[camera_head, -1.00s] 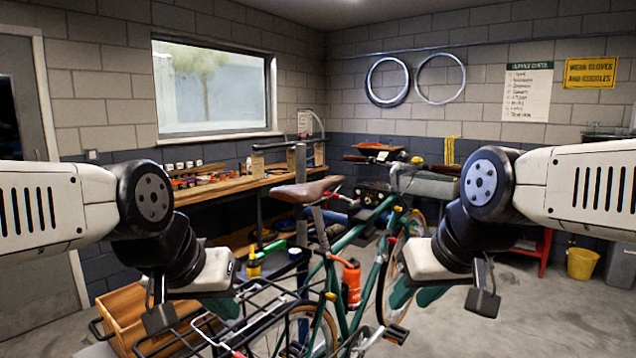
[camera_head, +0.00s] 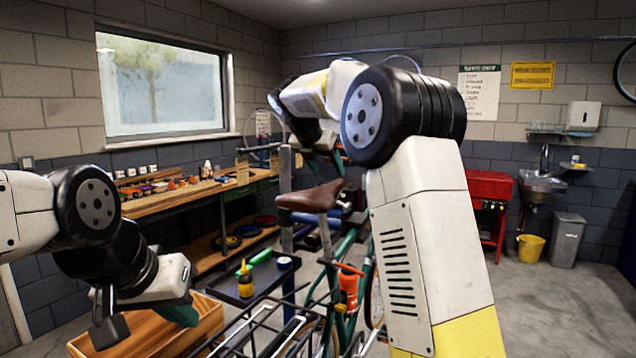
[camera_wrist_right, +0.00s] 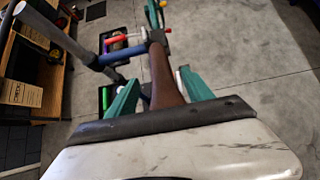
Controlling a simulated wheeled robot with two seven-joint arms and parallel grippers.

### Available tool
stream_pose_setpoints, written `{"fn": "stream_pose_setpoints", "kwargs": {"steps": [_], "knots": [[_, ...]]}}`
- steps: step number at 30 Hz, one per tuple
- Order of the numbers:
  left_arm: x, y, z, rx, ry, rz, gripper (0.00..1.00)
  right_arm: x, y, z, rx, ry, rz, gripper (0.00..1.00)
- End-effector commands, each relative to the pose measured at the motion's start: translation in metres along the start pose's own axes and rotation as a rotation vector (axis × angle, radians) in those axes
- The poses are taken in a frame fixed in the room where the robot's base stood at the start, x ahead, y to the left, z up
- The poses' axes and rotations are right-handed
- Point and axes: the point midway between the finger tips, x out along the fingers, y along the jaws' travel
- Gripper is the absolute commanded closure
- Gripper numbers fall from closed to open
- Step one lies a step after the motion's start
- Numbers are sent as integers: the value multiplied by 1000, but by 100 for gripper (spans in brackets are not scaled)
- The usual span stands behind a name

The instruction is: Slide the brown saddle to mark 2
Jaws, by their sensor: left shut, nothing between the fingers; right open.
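The brown saddle (camera_head: 312,197) sits on top of the green bike's (camera_head: 343,245) seat post, in the middle of the head view. My right gripper (camera_head: 326,158) is open and points down just above the saddle, partly hidden by my arm. In the right wrist view, the brown saddle (camera_wrist_right: 162,75) shows between the two green fingers of my right gripper (camera_wrist_right: 158,92); I cannot tell whether they touch it. My left gripper (camera_head: 180,315) is shut and empty at the lower left, away from the saddle. No numbered mark is readable.
A blue clamp bar (camera_wrist_right: 122,55) of the stand lies close to the saddle. A dark tool tray (camera_head: 252,285) and a wooden crate (camera_head: 150,335) stand left of the bike. A workbench (camera_head: 190,195) runs along the wall.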

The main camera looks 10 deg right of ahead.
Motion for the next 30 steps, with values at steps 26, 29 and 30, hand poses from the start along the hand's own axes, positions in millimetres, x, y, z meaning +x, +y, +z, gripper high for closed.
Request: {"fn": "stream_pose_setpoints", "kwargs": {"steps": [26, 29, 30], "knots": [[0, 0, 0, 0, 0, 0, 100, 77, 0, 1, -7, -1, -1, 40], [0, 0, 0, 0, 0, 0, 100, 77, 0, 0, -7, -1, -1, 54], [0, 0, 0, 0, 0, 0, 100, 77, 0, 0, -7, -1, -1, 62]]}}
